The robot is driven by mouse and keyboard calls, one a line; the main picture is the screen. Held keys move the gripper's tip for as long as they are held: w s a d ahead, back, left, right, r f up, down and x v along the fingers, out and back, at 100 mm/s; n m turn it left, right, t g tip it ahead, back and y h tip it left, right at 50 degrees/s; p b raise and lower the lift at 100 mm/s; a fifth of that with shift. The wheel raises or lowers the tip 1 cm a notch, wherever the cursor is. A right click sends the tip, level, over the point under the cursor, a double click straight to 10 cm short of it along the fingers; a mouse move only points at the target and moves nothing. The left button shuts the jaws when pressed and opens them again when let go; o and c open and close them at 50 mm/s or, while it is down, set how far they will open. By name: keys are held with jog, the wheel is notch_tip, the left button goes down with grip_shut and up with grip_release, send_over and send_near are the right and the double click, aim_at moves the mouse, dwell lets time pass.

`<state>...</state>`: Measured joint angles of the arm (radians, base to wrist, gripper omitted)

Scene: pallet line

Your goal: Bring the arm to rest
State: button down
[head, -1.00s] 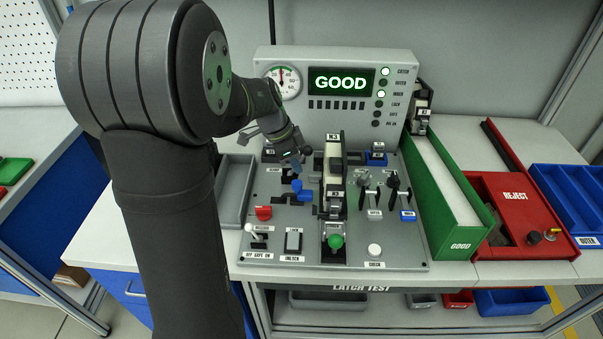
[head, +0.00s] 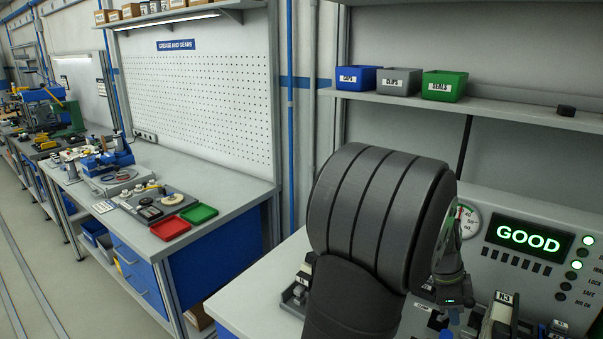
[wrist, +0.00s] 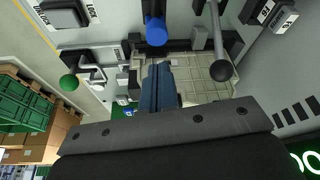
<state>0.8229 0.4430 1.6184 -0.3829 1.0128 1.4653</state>
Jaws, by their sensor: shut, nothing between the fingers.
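My gripper (head: 455,312) hangs low in front of the test panel, under the round gauge (head: 465,222), partly cut off by the bottom edge of the head view. In the wrist view its two fingers (wrist: 159,82) are together, with nothing held. Beyond them lie a grey gridded plate, a blue handle (wrist: 156,31) and a lever with a black ball knob (wrist: 222,70). My fingers look apart from these, though depth is hard to judge. The panel display (head: 528,240) reads GOOD in green.
A unit labelled N3 (head: 502,305) stands right of my gripper. A shelf above holds blue (head: 357,78), grey (head: 399,81) and green (head: 445,86) bins. At left is a bench with red (head: 170,228) and green (head: 198,214) trays. A green knob (wrist: 69,83) shows in the wrist view.

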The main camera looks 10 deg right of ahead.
jog(key=shift+x, duration=2)
jog(key=c, duration=0.6)
grip_release()
jog(key=o, duration=0.3)
jog(key=shift+d+r, duration=0.1)
jog(key=shift+r, duration=0.15)
jog(key=o, duration=0.3)
jog(key=shift+d+r+n, duration=0.1)
jog(key=shift+r+n, duration=0.3)
notch_tip(320, 180, up, 8)
jog(key=d+n+t+y, duration=0.1)
jog(key=d+n+t, duration=0.15)
jog(key=n, duration=0.35)
notch_tip(320, 180, up, 11)
jog(key=n+t+y, duration=0.1)
jog(key=n+t, duration=0.3)
jog(key=n, duration=0.4)
send_over(451, 335)
jog(key=s+d, duration=0.4)
jog(key=d, duration=0.2)
jog(key=a+x, duration=0.1)
jog(key=x, duration=0.9)
jog(key=shift+d, duration=0.35)
